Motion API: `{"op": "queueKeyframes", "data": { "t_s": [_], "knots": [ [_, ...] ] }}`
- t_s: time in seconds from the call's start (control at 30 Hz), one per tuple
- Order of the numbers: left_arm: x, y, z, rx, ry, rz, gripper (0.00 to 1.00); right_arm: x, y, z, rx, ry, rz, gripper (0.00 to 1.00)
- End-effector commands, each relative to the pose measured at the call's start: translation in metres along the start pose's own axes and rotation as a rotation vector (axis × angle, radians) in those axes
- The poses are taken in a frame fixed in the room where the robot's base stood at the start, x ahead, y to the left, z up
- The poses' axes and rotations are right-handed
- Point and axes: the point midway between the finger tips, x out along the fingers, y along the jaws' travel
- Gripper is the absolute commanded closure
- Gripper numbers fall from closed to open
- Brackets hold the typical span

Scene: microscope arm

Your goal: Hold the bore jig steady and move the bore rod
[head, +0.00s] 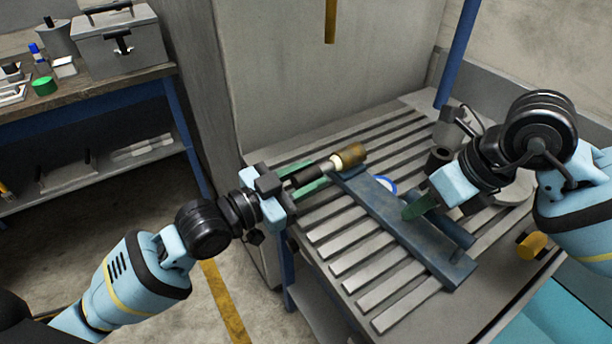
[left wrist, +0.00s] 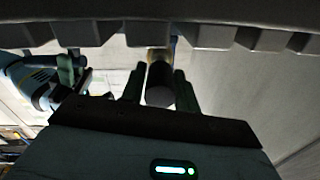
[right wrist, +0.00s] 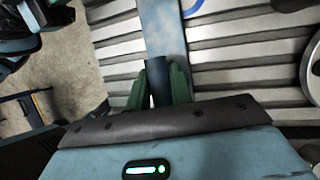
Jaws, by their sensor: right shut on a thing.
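The blue bore jig (head: 385,215) is a long bar lying across the slatted table; it also shows in the right wrist view (right wrist: 163,28). My right gripper (head: 418,207) is shut on a dark blue part of the jig, between its green fingers (right wrist: 158,88). The bore rod (head: 350,155) has a brass-coloured end, a pale band and a dark handle. It lies at the jig's far left end; whether it touches the jig is unclear. My left gripper (head: 305,178) has its fingers apart on either side of the dark handle, whose round end faces the left wrist camera (left wrist: 160,88).
The slatted metal table (head: 365,275) has free room in front of the jig. A blue-and-white ring (head: 385,184) lies behind the jig. A dark cup-like part (head: 438,158) stands near my right arm. A workbench with a grey toolbox (head: 122,42) is at the far left.

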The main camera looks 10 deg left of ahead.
Motion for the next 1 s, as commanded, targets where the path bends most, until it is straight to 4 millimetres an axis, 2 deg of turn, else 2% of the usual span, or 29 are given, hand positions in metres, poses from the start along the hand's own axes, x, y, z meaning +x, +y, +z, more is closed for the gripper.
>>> {"op": "queueKeyframes", "data": {
  "t_s": [0.03,0.2,0.23,0.47,0.73,0.97,1.0],
  "knots": [
    [0.000,0.000,0.000,0.000,0.000,0.000,0.76,-0.001,0.000,0.001,-0.002,-0.004,0.000,1.00],
    [0.000,0.000,0.000,0.000,0.000,0.000,0.99,-0.001,0.000,0.001,-0.002,-0.004,0.000,1.00],
    [0.000,0.000,0.000,0.000,0.000,0.000,1.00,-0.001,0.000,0.001,-0.002,-0.004,0.000,1.00],
    [0.004,-0.001,0.000,0.000,0.001,-0.001,1.00,-0.001,0.000,0.001,-0.002,-0.003,0.000,1.00],
    [0.034,0.000,-0.001,0.001,0.000,-0.001,1.00,-0.001,0.001,0.001,-0.004,-0.003,0.002,1.00],
    [0.035,0.000,0.000,0.001,-0.001,-0.001,1.00,-0.001,0.002,0.001,-0.005,-0.003,0.003,1.00],
    [0.035,0.000,0.000,0.001,-0.001,-0.001,0.72,-0.001,0.002,0.001,-0.005,-0.003,0.003,1.00]
  ]
}}
